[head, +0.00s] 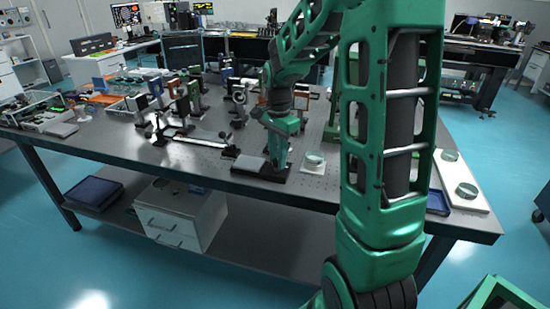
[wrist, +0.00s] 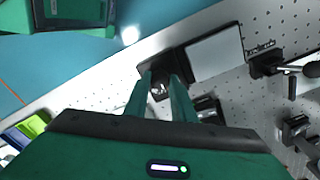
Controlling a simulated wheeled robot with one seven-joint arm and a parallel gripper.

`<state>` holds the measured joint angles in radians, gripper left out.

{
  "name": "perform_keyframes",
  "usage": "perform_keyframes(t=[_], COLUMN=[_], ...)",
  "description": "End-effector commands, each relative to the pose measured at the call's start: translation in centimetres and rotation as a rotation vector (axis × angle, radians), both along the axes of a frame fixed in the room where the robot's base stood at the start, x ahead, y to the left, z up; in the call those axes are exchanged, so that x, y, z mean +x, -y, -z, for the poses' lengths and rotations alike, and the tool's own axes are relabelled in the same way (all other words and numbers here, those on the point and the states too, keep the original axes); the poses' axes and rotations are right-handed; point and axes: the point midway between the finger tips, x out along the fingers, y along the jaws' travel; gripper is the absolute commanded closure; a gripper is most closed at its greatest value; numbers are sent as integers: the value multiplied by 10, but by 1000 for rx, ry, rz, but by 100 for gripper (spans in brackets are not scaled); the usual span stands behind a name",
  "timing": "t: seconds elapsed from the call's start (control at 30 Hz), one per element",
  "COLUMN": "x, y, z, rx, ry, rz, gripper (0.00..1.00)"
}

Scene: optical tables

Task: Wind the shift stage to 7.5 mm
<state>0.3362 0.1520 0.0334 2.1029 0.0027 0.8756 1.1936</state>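What looks like the shift stage is a dark unit on a black base near the table's front edge, with a flat grey plate (wrist: 215,55) on it. In the head view, this plate (head: 250,166) lies just left of my gripper (head: 277,165). My gripper points down at the unit's end. In the wrist view, its two green fingers (wrist: 162,85) stand apart, with a small dark knob-like part (wrist: 158,92) between them. I cannot tell whether the fingers touch it. No scale or reading is legible.
A rail (head: 200,142) lies left of the plate. A white round-topped mount (head: 313,162) stands close right of my gripper. Several optic mounts crowd the table behind. A white tray (head: 478,198) with round parts and a blue tray (head: 438,203) are at the right.

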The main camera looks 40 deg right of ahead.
Motion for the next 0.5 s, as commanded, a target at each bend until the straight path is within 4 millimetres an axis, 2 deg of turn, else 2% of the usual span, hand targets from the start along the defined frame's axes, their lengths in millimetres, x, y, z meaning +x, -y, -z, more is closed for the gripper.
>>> perform_keyframes(t=[0.03,0.07,0.1,0.37,0.5], x=[3,2,2,1,1], y=[-2,-2,-2,-1,-1], z=[-1,-1,-1,-1,-9], rx=[0,0,0,0,-1], ry=[6,6,5,3,4], rz=[-7,-6,-6,-3,-3], gripper=[68,60,58,58,58])
